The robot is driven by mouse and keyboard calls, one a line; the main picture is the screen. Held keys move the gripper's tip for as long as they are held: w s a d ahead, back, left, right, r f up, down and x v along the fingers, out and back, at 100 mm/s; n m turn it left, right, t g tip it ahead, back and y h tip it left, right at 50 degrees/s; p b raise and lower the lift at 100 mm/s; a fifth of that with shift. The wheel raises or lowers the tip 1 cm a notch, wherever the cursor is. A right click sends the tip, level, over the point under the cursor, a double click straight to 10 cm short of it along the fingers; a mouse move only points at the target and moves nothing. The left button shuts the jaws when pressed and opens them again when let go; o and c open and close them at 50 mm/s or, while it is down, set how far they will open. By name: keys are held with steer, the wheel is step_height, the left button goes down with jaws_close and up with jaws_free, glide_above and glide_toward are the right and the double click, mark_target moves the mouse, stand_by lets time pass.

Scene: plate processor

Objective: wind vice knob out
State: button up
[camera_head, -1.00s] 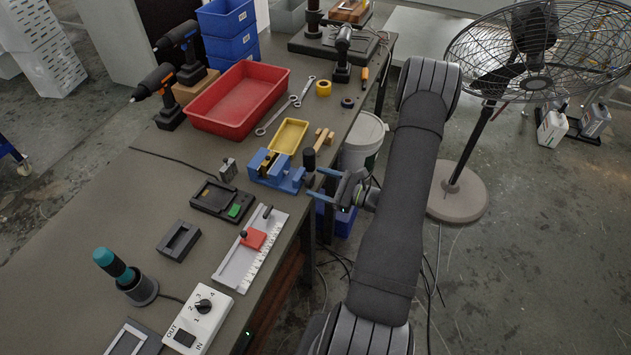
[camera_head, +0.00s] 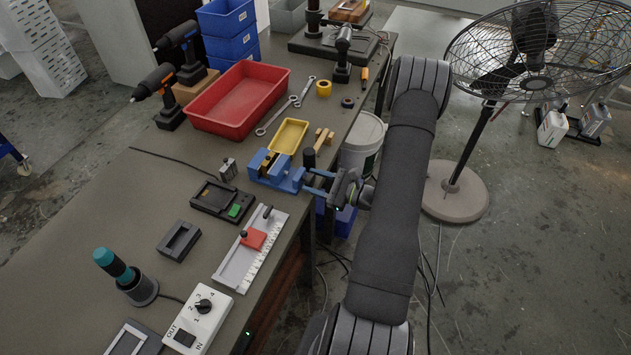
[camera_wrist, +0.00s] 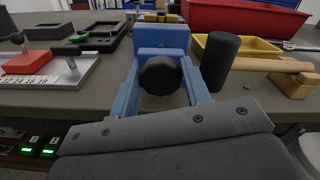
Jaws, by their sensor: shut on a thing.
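The blue vice (camera_head: 275,170) stands at the right edge of the bench, and it also shows in the wrist view (camera_wrist: 163,37). Its round black knob (camera_wrist: 160,76) faces my wrist camera. My gripper (camera_head: 316,181) reaches in from the right at the vice's front. In the wrist view its two blue fingers (camera_wrist: 160,82) lie on either side of the knob and are shut on it. In the head view the knob is mostly hidden by the fingers.
A yellow tray (camera_head: 289,135) and a red bin (camera_head: 238,99) lie behind. A black fixture (camera_head: 222,201) and a white ruled slide (camera_head: 250,248) lie to the front left.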

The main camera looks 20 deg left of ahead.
steer(key=shift+n, duration=0.3)
steer(key=o, duration=0.9)
steer(key=d, duration=1.7)
steer(key=shift+d, duration=0.25)
steer(key=a, duration=1.7)
steer(key=shift+a, duration=0.25)
